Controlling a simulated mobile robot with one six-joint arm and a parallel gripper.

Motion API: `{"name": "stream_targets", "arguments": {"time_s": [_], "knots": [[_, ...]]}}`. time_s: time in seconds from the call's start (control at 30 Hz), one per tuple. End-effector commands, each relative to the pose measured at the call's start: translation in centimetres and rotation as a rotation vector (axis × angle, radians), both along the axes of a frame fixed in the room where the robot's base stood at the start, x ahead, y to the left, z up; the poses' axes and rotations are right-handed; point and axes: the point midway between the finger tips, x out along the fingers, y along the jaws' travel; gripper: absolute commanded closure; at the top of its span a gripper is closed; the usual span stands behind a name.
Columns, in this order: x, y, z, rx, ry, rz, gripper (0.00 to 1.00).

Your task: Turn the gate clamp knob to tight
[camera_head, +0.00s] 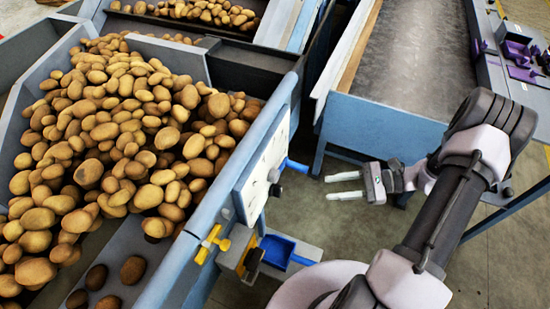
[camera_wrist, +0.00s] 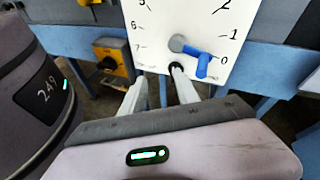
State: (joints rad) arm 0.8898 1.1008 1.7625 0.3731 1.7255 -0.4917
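A white dial panel (camera_head: 262,172) with printed numbers is on the side of the potato machine; it also shows in the wrist view (camera_wrist: 150,25). A blue lever (camera_wrist: 205,62) with a grey hub points near the 0. A small black knob (camera_wrist: 176,67) sits below the hub and looks like the clamp knob; its tight or loose state cannot be read. My gripper (camera_head: 328,187) is open and empty, its pale fingers pointing at the panel from the right with a gap. In the wrist view my right fingertip overlaps the knob's lower edge; contact cannot be told.
Potatoes (camera_head: 110,130) fill the hopper. A blue-framed conveyor (camera_head: 385,125) stands behind my gripper, with open floor between the machines.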

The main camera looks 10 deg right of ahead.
Motion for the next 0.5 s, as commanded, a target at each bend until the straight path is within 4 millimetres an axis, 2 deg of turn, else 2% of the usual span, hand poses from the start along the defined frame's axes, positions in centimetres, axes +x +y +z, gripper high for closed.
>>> {"name": "stream_targets", "arguments": {"time_s": [0.03,0.1,0.2,0.37,0.5], "knots": [[-0.8,-0.9,-2.7,0.096,0.022,-0.095,0.63],[-1.6,-1.8,-5.9,0.210,0.034,-0.217,0.63],[-2.5,-2.3,-8.8,0.312,0.038,-0.335,0.63],[-2.5,-1.7,-10.2,0.359,0.038,-0.388,0.63],[-0.6,1.1,-10.2,0.358,0.041,-0.381,0.63]]}}
